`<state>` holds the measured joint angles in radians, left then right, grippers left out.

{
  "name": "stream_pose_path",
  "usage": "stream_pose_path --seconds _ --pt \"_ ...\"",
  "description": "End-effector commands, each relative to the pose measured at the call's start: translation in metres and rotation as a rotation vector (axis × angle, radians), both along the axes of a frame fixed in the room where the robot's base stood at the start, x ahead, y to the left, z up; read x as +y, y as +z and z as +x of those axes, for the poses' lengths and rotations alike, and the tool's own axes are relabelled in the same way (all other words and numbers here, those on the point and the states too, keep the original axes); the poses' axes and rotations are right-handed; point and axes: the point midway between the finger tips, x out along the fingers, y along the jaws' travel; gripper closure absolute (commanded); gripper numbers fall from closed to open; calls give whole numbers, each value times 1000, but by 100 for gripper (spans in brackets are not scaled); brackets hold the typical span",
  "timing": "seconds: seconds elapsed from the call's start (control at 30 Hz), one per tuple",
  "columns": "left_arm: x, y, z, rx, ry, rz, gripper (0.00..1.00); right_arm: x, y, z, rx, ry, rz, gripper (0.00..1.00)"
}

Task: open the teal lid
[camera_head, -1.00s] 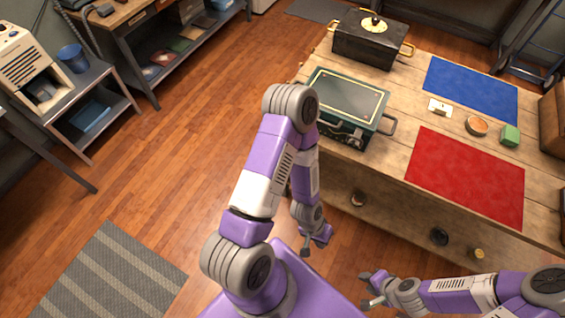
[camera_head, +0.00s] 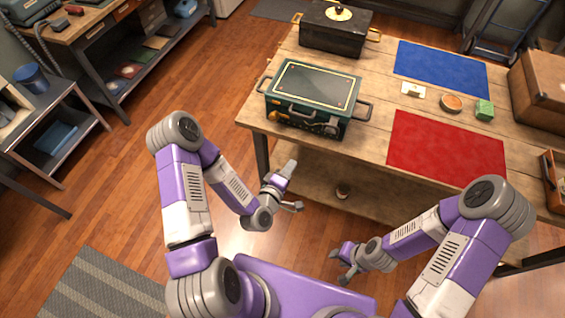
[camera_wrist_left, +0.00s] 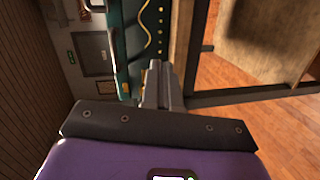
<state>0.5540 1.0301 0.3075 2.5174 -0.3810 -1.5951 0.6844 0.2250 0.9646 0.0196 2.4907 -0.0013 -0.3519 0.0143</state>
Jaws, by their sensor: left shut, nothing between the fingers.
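The teal box (camera_head: 300,122) stands at the near left corner of the wooden table, with handles at its sides and front. Its lid (camera_head: 315,84) has a dark top panel with a gold border and lies flat, closed. My left gripper (camera_head: 290,166) is below and in front of the box, apart from it. In the left wrist view its fingers (camera_wrist_left: 160,84) are together and empty, pointing toward the teal front with gold trim (camera_wrist_left: 150,30). My right gripper (camera_head: 340,263) is low in front of the table, away from the box; its finger gap is unclear.
A black chest (camera_head: 335,32) with gold handles stands behind the box. A blue mat (camera_head: 440,68), red mat (camera_head: 445,147), orange round dish (camera_head: 451,103), green block (camera_head: 484,110) and small card (camera_head: 413,90) lie to the right. The table's front edge lies between my arms and the box.

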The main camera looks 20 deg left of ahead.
Motion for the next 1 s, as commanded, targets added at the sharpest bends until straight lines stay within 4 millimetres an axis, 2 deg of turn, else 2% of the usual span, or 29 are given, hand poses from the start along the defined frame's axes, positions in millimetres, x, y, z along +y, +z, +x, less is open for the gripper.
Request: stream_pose_path --seconds 0.1,0.23,0.37,0.83,1.0 --pt "15 18 4 -105 85 -100 100 0 -6 0 0 0 0 63" --pt "23 28 5 -161 124 -150 100 0 -10 0 0 0 0 63" --pt "25 29 10 -172 131 -155 100 0 -20 0 0 0 0 63" --pt "22 25 31 -172 126 -151 100 0 -91 0 0 0 0 63" --pt "22 28 59 -171 129 -152 100 0 -107 0 0 0 0 63"
